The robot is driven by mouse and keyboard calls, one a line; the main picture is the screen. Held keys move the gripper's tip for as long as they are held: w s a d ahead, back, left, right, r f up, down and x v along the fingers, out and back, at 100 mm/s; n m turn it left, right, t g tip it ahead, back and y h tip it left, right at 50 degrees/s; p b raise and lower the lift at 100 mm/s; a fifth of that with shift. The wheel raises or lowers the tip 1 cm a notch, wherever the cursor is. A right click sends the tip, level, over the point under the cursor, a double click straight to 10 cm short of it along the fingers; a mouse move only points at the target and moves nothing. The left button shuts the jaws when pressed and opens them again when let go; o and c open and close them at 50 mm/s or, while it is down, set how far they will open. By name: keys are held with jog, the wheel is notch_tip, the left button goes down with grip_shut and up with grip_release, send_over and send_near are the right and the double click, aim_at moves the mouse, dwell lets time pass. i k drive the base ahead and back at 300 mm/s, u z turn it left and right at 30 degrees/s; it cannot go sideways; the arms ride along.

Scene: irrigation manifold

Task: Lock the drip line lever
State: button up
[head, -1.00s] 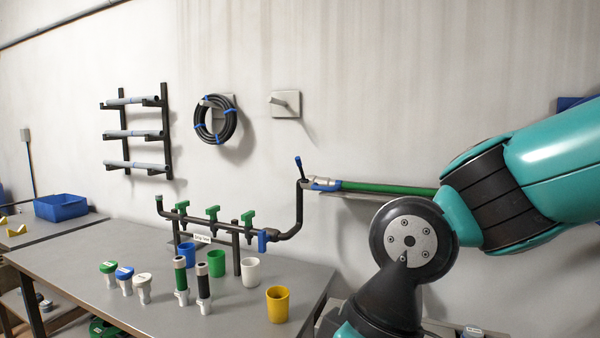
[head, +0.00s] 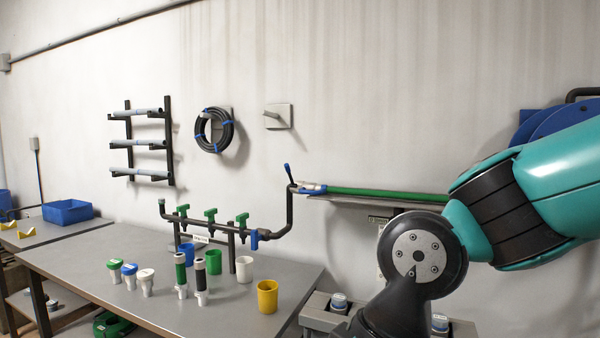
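The black pipe manifold (head: 232,228) stands on the grey table in the head view. At its right end a riser pipe (head: 290,210) goes up to a grey coupling (head: 300,187). A blue lever (head: 288,172) sticks up at this coupling, tilted to the left at its top. A green line (head: 390,191) runs from the coupling to the right, with a blue part (head: 316,189) at the joint. Whether the lever is locked I cannot tell. My arm fills the right side, and my gripper is outside the view.
Several green-handled valves (head: 211,215) and a blue valve handle (head: 254,239) sit on the manifold. Cups, including a yellow one (head: 267,296), and several fittings (head: 146,281) stand on the table (head: 180,318). A shelf (head: 370,202) lies below the green line.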

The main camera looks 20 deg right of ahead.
aim_at(288, 170)
jog(key=k, duration=0.8)
jog(key=u, duration=0.8)
jog(key=i, duration=1.4)
jog(key=z, duration=0.65)
jog(key=i, duration=0.6)
jog(key=z, duration=0.5)
